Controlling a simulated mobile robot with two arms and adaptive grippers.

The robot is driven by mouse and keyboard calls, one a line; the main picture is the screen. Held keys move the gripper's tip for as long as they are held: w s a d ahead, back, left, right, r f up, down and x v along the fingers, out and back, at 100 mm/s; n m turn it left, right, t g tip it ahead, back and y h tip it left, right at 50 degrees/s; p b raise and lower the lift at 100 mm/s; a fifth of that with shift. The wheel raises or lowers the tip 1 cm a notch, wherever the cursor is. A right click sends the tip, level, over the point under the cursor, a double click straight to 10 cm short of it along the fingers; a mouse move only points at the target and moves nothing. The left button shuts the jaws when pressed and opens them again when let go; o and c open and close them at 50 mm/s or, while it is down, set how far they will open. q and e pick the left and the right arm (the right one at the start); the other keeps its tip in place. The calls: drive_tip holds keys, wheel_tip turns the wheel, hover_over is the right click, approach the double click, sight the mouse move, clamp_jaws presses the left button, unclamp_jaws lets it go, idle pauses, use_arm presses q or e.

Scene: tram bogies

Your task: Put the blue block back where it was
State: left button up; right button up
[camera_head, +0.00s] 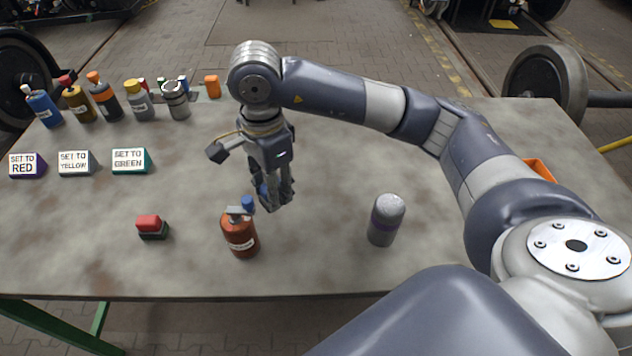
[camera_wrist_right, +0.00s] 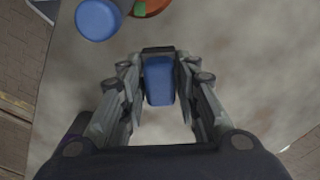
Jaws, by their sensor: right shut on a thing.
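My right gripper (camera_head: 274,200) is shut on a small blue block (camera_wrist_right: 158,82), which sits between the two fingers in the right wrist view. In the head view only a bit of blue shows at the fingers, the rest hidden by them. The gripper points down over the middle of the table, just right of and behind an orange-red bottle (camera_head: 241,238). A separate blue piece (camera_head: 248,203) shows at the top of that bottle; a blue round end (camera_wrist_right: 98,18) shows beside the bottle in the wrist view. Whether the block touches the table is unclear. My left gripper is not in view.
Signs for red (camera_head: 27,165), yellow (camera_head: 77,163) and green (camera_head: 131,160) stand at the left, with several bottles (camera_head: 104,97) behind. A red-topped button (camera_head: 150,227) and a grey cylinder (camera_head: 386,220) stand nearer. An orange bin (camera_head: 539,169) is partly hidden at right.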

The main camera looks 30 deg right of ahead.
drive_tip(key=shift+w+a+f+m+b, duration=0.1)
drive_tip(key=shift+w+f+m+b, duration=0.35)
drive_tip(key=shift+f+m, duration=0.5)
drive_tip(key=shift+w+r+m, duration=0.1)
drive_tip(key=shift+r+m, duration=0.1)
drive_tip(key=shift+m, duration=0.25)
drive_tip(key=w+d+p, duration=0.1)
drive_tip(key=w+d, duration=0.1)
drive_tip(key=d, duration=0.2)
drive_tip(key=w+d+f+p, duration=0.1)
drive_tip(key=d, duration=0.4)
drive_tip(key=w+d+p, duration=0.1)
drive_tip(key=w+d, duration=0.1)
drive_tip(key=d, duration=0.3)
drive_tip(key=shift+w+f, duration=0.15)
drive_tip(key=shift+w, duration=0.15)
drive_tip(key=f+p, duration=0.1)
drive_tip(key=f, duration=0.2)
drive_tip(key=shift+d+p, duration=0.4)
drive_tip(key=shift+w+f, duration=0.15)
drive_tip(key=shift+f, duration=0.15)
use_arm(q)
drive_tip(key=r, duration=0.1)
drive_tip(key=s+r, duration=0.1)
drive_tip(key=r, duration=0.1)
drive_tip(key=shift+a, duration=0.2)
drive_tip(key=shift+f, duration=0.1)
use_arm(e)
drive_tip(key=shift+f, duration=0.1)
